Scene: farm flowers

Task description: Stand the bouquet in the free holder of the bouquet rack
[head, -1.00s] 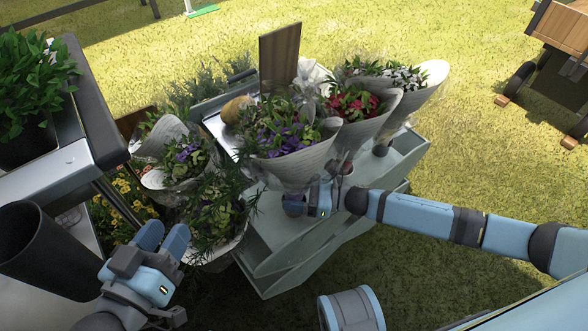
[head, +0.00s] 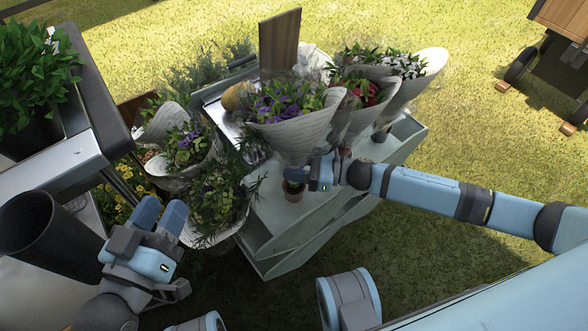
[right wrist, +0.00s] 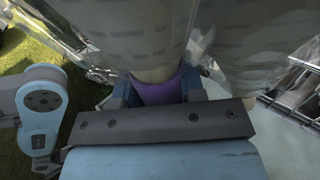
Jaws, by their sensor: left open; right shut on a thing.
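The bouquet (head: 292,138), purple flowers in a pale paper cone, is held upright in my right gripper (head: 312,175) above the bouquet rack (head: 268,208). In the right wrist view the jaws are shut on its purple stem wrap (right wrist: 160,90), below the paper. The bouquet's lower end is hidden. My left gripper (head: 161,216) is open and empty at the lower left.
Other wrapped bouquets crowd the rack: red flowers (head: 362,95) and white flowers (head: 408,66) to the right, others (head: 185,150) to the left. A dark vase (head: 45,235) and a shelf with a leafy plant (head: 35,75) stand at far left. Grass lies open at right.

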